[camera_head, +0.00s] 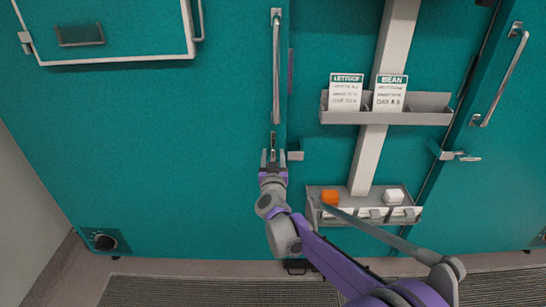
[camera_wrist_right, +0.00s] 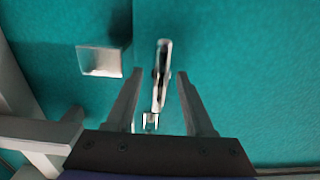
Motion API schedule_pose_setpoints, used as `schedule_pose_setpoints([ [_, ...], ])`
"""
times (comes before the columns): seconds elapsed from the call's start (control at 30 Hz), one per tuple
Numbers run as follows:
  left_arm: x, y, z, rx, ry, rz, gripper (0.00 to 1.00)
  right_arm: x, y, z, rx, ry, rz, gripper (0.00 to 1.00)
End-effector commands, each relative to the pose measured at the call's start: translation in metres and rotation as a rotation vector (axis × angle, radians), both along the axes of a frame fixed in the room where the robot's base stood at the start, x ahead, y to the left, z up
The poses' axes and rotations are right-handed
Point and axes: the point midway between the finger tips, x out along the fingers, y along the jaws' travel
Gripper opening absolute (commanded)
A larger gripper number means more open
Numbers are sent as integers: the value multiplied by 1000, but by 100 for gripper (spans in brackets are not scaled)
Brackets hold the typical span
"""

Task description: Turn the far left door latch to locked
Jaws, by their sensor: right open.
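The door latch (camera_head: 273,139) sits on the teal left door, below that door's long vertical handle (camera_head: 276,72). In the right wrist view the latch lever (camera_wrist_right: 161,75) points nearly upright, with a small metal bracket at its lower end. My right gripper (camera_head: 272,155) is just below the latch in the head view. In the right wrist view its two open fingers (camera_wrist_right: 158,76) stand on either side of the lever, with gaps on both sides. A metal catch plate (camera_head: 295,156) is beside the latch, also seen in the right wrist view (camera_wrist_right: 100,61). My left gripper is not in view.
Right of the door, an upper shelf (camera_head: 386,117) holds lettuce and bean cards. Another door at right has a handle (camera_head: 505,75) and a latch (camera_head: 462,156).

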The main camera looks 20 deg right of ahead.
Motion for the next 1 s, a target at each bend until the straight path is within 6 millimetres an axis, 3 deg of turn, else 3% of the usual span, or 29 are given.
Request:
schedule_pose_setpoints([
  [0.23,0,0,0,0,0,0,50,1,0,0,0,0,0,53],
  [0.53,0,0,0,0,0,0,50,0,0,0,1,0,0,0],
  [1.0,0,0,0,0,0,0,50,0,0,0,1,0,1,0],
])
